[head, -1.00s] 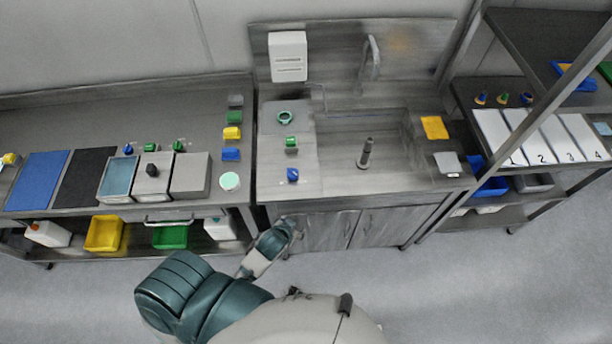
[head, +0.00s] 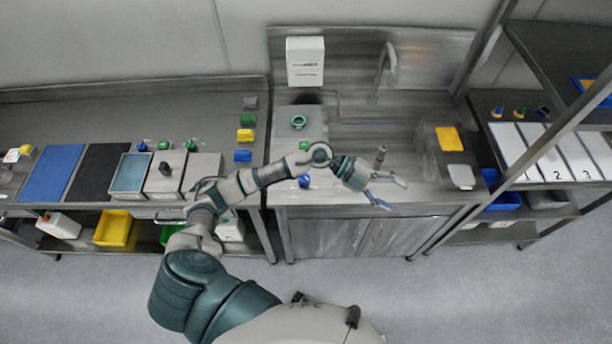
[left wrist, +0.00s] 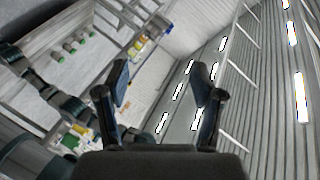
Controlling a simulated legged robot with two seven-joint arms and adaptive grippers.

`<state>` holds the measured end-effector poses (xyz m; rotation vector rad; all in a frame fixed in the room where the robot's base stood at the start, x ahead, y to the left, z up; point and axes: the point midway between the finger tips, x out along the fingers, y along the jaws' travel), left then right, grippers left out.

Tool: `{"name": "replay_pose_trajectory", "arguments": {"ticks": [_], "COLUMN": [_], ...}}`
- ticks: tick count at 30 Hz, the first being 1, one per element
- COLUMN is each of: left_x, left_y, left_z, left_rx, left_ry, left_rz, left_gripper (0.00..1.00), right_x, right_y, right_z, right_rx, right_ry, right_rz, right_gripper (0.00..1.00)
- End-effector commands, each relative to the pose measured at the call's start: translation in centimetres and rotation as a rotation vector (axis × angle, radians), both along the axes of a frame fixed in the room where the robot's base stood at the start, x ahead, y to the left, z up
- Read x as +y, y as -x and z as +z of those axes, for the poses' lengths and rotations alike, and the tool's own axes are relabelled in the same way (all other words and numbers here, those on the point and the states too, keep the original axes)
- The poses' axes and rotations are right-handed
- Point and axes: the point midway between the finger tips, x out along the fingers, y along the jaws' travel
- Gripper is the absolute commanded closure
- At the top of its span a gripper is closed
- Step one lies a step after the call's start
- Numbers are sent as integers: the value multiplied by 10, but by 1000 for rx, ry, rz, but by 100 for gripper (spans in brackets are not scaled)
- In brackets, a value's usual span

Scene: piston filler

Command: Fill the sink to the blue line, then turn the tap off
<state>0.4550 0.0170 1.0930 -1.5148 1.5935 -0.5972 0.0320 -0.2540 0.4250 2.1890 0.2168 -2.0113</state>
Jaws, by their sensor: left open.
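The steel sink (head: 415,135) is set in the counter at the centre right of the head view. A grey upright pipe (head: 380,155) stands in its basin. The curved tap (head: 388,62) rises against the splashback behind it. I cannot make out a blue line or any water in the basin. My left gripper (head: 392,193) is open and empty over the front part of the sink, with its fingers pointing right. Its spread fingers also show in the left wrist view (left wrist: 161,85). My left forearm covers part of the counter left of the basin. My right gripper is not in view.
A white dispenser (head: 305,61) hangs on the splashback. A green ring (head: 298,121) and a blue knob-like piece (head: 304,181) are on the counter left of the basin. A yellow sponge-like block (head: 448,139) and a grey block (head: 461,177) lie on the right. A shelf rack stands further right.

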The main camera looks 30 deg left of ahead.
Motion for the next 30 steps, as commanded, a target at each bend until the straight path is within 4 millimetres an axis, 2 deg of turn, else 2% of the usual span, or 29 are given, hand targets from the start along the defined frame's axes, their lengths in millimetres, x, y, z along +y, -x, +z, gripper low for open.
{"name": "replay_pose_trajectory", "arguments": {"ticks": [2, 3, 5, 6, 9, 12, 15, 20, 30], "left_x": [43, 71, 118, 149, 219, 262, 281, 284, 286], "left_y": [-12, -19, -29, -35, -43, -45, -44, -43, -43], "left_z": [-28, -41, -52, -54, -48, -36, -31, -47, -125], "left_rx": [31, 66, 125, 168, 265, 335, 370, 381, 380], "left_ry": [-308, -466, -685, -814, -1066, -1213, -1278, -1291, -1286], "left_rz": [-32, -24, 21, 64, 190, 293, 343, 348, 343], "left_gripper": [33, 33, 33, 33, 33, 33, 33, 33, 33], "right_x": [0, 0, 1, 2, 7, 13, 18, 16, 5], "right_y": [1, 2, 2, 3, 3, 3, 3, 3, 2], "right_z": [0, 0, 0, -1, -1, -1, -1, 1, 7], "right_rx": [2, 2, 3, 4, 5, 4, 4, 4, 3], "right_ry": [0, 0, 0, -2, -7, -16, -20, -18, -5], "right_rz": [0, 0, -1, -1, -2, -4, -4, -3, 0], "right_gripper": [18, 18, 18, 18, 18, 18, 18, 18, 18]}}
